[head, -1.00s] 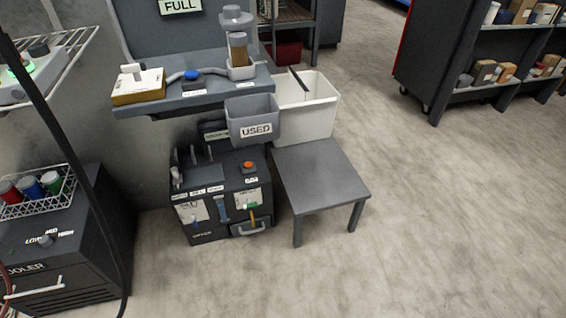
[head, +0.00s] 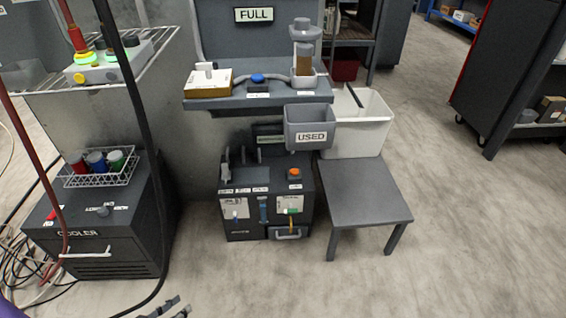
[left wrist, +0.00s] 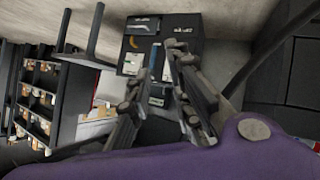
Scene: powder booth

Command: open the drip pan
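The drip pan (head: 288,233) is a small drawer with a light grey bar handle, low on the right of the dark machine's front (head: 239,238). It looks shut, flush with the front. My left gripper (head: 170,306) shows only its fingertips at the bottom edge of the head view, on the floor side in front of the machine and well apart from it. In the left wrist view my left gripper (left wrist: 154,72) has its two fingers spread with nothing between them, and the machine (left wrist: 190,22) lies beyond them. My right gripper is in neither view.
A grey table (head: 365,190) stands right of the machine, beside a white bin (head: 358,135). The USED box (head: 309,130) hangs above. A cooler (head: 100,235) stands left, with a dark hose (head: 150,170) hanging before it. Floor in front is clear.

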